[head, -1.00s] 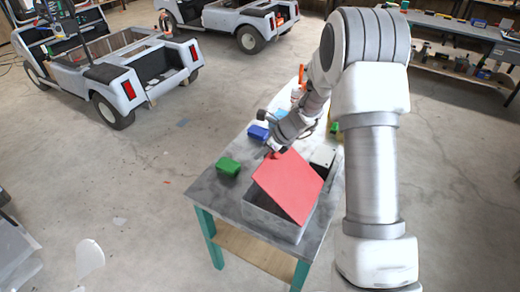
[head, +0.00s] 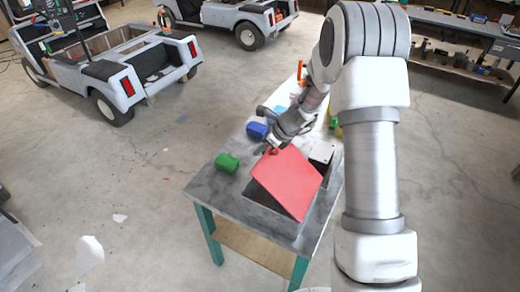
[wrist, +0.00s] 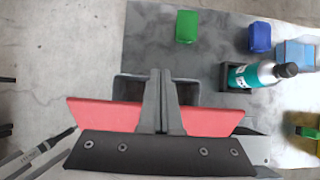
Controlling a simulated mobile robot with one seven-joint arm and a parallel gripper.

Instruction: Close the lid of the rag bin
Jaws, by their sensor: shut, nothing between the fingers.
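The rag bin (head: 262,213) is a grey box on the front part of the table. Its red lid (head: 287,181) is tilted, partly raised over the bin, with a dark gap below it. In the wrist view the lid (wrist: 95,114) shows as a red band in front of the grey bin (wrist: 130,88). My gripper (head: 272,149) is at the lid's upper far edge. In the wrist view its fingers (wrist: 159,75) are together, with nothing between them, overlapping the red lid. I cannot tell for certain whether they touch it.
A green block (head: 227,163) and a blue block (head: 257,131) lie left of the bin. A teal bottle (wrist: 252,75) lies near a light-blue block (wrist: 295,53). The grey tabletop (head: 218,190) is clear at its near left. Carts (head: 130,65) stand farther back.

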